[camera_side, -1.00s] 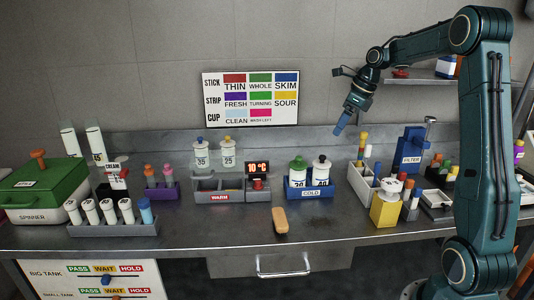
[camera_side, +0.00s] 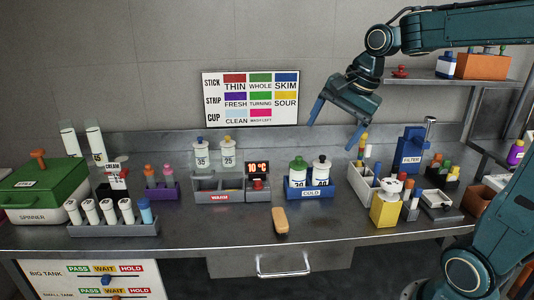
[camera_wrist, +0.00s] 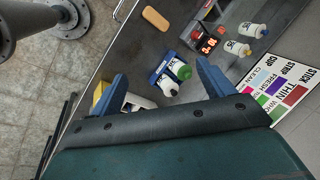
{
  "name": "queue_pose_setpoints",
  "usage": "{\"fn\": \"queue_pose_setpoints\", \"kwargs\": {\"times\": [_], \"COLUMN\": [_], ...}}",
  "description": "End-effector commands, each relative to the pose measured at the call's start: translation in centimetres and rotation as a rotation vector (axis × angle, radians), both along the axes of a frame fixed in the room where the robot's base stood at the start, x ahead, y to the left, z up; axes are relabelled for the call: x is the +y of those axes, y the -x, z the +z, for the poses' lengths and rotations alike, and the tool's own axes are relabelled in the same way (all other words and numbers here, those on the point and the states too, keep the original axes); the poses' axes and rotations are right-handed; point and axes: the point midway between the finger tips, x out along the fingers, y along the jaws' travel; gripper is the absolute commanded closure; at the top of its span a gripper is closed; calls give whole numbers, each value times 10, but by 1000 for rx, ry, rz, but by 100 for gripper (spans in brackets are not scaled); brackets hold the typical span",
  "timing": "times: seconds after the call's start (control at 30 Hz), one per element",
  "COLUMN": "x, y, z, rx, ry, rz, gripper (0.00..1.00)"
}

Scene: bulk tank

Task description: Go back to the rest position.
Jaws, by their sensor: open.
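My gripper (camera_side: 334,130) is in the upper right of the side view, above the back of the bench (camera_side: 230,238). Its two blue fingers are spread apart with nothing between them. In the wrist view my gripper (camera_wrist: 161,82) also shows wide open and empty, with the bench top below it. Below it in the side view is the blue COLD rack (camera_side: 310,193) with a green-topped bottle (camera_side: 298,172) and a black-topped bottle (camera_side: 320,170). The gripper is clear of everything on the bench.
A tan block (camera_side: 280,220) lies on the bench front. The WASH bin (camera_side: 219,197), a white tray (camera_side: 364,186), a yellow container (camera_side: 385,210) and the blue FILTER stand (camera_side: 411,152) are nearby. A wall shelf (camera_side: 430,77) holds an orange box (camera_side: 482,66).

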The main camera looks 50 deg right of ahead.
Motion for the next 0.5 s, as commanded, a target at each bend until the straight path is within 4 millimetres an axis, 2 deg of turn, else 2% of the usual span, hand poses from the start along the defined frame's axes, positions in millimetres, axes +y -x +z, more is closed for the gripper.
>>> {"fn": "queue_pose_setpoints", "kwargs": {"times": [0.03,0.2,0.5], "x": [10,35,67], "y": [8,35,85], "z": [1,0,-11], "rx": [-7,-26,-58], "ry": [33,148,354], "rz": [72,312,733], "gripper": [20,20,20]}}
